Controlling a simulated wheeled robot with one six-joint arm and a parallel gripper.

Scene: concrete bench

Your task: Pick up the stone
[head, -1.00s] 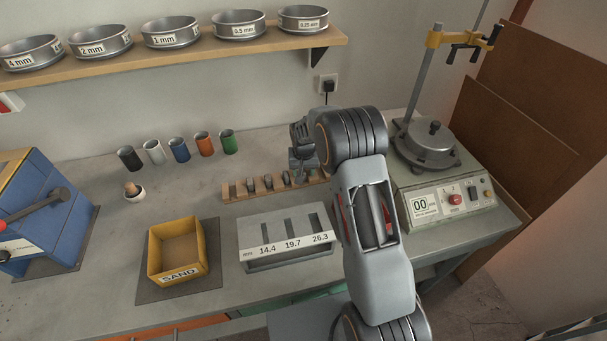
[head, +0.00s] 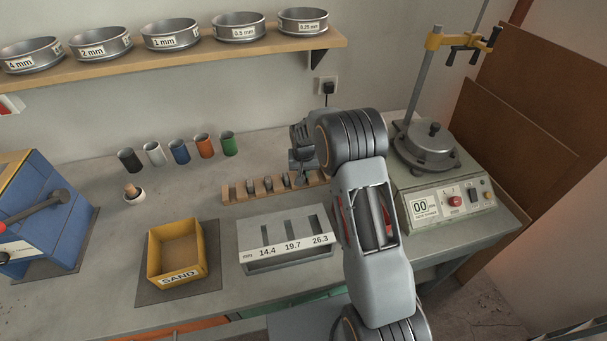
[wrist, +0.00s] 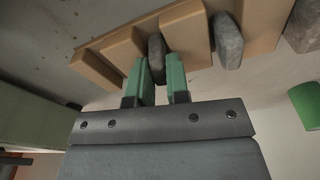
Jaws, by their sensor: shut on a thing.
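A grey stone (wrist: 157,50) shows in the wrist view between the green fingertips of my gripper (wrist: 160,76). The gripper is shut on it. The stone's upper part is still within a slot of the wooden rack (wrist: 187,34), as far as this angle shows. In the head view my gripper (head: 303,179) is over the right part of the rack (head: 262,186), and the arm hides the rack's right end. The held stone cannot be made out clearly there. Other grey stones stand in the rack, one of them beside the held stone in the wrist view (wrist: 227,41).
A slotted gauge block (head: 288,256) lies in front of the rack, with a yellow sand box (head: 204,258) to its left. Several coloured cups, including a green one (head: 228,143), stand behind. A machine with a control box (head: 447,206) stands at the right.

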